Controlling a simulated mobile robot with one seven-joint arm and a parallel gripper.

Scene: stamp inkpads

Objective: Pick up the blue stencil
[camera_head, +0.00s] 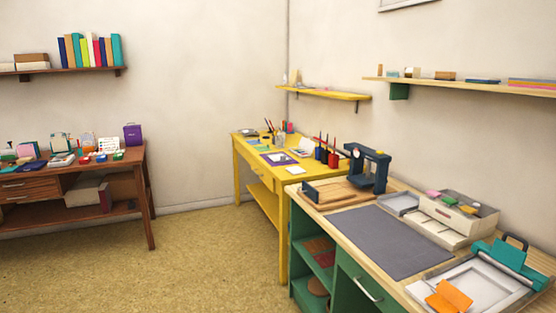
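I cannot make out with certainty which thing is the blue stencil. A flat blue piece (482,81) lies on the wall shelf at the right, but its shape is too small to tell. Small flat bluish and green pieces lie on the yellow table (262,186) by a purple mat, also too small to name. My gripper is not in view.
A green workbench at the right holds a grey mat (382,240), a dark blue press (367,168), a beige machine (457,214) and a teal-handled tray (486,290). A brown table (147,205) stands at the left. The floor (190,265) between is clear.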

